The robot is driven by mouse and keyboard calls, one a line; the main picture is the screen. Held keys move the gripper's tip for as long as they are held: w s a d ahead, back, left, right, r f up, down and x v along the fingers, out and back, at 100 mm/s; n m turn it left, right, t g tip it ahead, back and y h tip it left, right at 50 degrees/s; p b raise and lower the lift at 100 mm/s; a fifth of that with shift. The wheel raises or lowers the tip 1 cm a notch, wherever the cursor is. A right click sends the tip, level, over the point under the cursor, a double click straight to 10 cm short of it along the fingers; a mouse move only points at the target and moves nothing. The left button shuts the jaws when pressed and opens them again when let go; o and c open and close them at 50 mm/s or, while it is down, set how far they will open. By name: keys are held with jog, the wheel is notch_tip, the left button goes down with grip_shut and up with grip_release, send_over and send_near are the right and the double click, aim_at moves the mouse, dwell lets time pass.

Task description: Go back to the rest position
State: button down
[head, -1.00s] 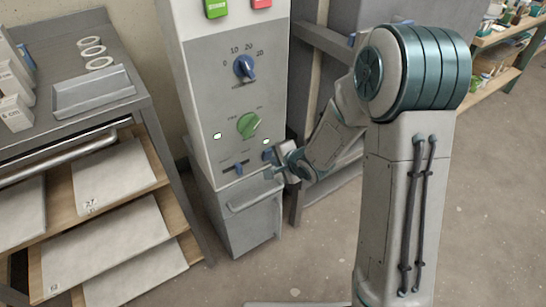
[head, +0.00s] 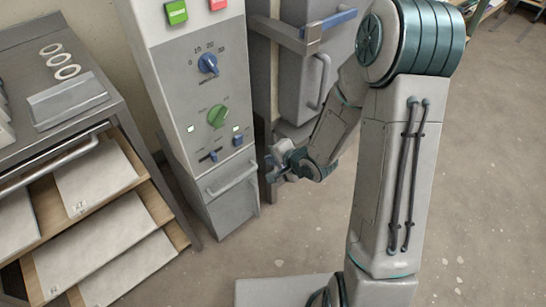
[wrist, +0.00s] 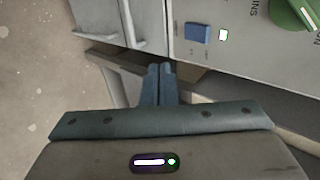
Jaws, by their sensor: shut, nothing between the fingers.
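My gripper (head: 272,168) is in front of the lower right side of a tall grey control cabinet (head: 222,160), near its drawer handle in the head view. In the wrist view my gripper's fingers (wrist: 158,72) are together with nothing between them. A blue rocker switch (wrist: 198,32) with a lit lamp beside it lies ahead of the fingers, apart from them. The green knob (wrist: 292,12) is at the wrist view's upper right corner.
A metal table (head: 100,112) with shelves of boards stands at the left. A grey door with a handle and a blue-ended latch bar (head: 318,30) stands behind my arm. The floor (head: 470,190) at the right is clear.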

dwell(0.3)
jog(key=s+d+r+n+g+h+p, duration=0.1)
jog(key=s+d+r+n+h+p, duration=0.25)
jog(key=r, duration=0.55)
jog(key=d+r+n+h+p, duration=0.1)
jog(key=d+r+h+p, duration=0.25)
jog(key=d+r, duration=0.35)
jog(key=s+r+n+g+p, duration=0.4)
jog(key=s+r+p, duration=0.3)
jog(key=s+r, duration=0.9)
jog(key=shift+s+d+r+n+y, duration=0.25)
jog(key=shift+r+n+y, duration=0.15)
jog(key=shift+r+n, duration=0.4)
